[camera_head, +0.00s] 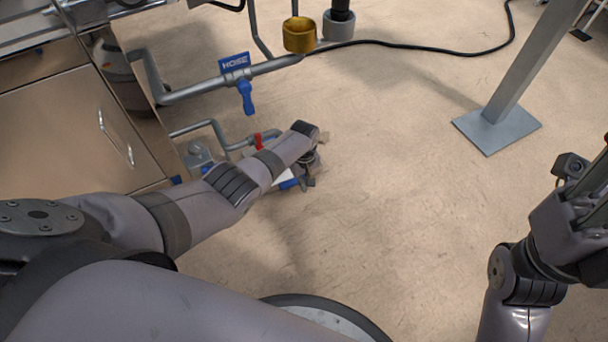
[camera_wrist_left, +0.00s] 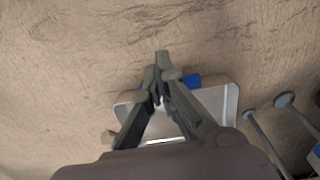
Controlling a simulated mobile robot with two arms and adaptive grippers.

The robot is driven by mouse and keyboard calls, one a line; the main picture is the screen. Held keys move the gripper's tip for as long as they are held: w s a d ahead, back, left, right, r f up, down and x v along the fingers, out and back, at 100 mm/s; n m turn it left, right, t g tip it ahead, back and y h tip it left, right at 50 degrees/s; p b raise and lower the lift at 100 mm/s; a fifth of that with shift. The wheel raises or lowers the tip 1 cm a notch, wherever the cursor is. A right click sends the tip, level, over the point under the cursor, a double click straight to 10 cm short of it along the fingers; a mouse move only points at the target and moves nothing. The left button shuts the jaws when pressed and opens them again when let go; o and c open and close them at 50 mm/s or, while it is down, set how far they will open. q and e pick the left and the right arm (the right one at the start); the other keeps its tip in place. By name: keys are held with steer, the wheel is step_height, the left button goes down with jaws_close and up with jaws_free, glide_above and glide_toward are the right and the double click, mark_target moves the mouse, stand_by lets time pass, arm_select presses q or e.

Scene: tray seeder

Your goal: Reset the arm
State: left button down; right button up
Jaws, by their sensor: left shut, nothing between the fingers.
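My left arm reaches in from the left in the head view. Its gripper (camera_head: 308,182) points down toward the floor and is partly hidden by my wrist. In the left wrist view the two fingers of the left gripper (camera_wrist_left: 163,65) meet at the tips, with nothing between them. Below them is a pale, tray-like metal object (camera_wrist_left: 230,105) with a blue part (camera_wrist_left: 190,81). The fingers overlap it in the picture; I cannot tell whether they touch it. My right arm is folded up at the right edge, and its finger state does not show.
Left of my left arm are metal pipes (camera_head: 205,88) with a blue HOSE sign (camera_head: 235,63), a blue valve handle (camera_head: 246,98) and a red one (camera_head: 258,140). A metal cabinet (camera_head: 60,130) stands at left. A post's foot plate (camera_head: 490,135) is at right. The middle floor is clear.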

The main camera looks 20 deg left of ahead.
arm_select(q)
steer(key=shift+r, duration=0.35)
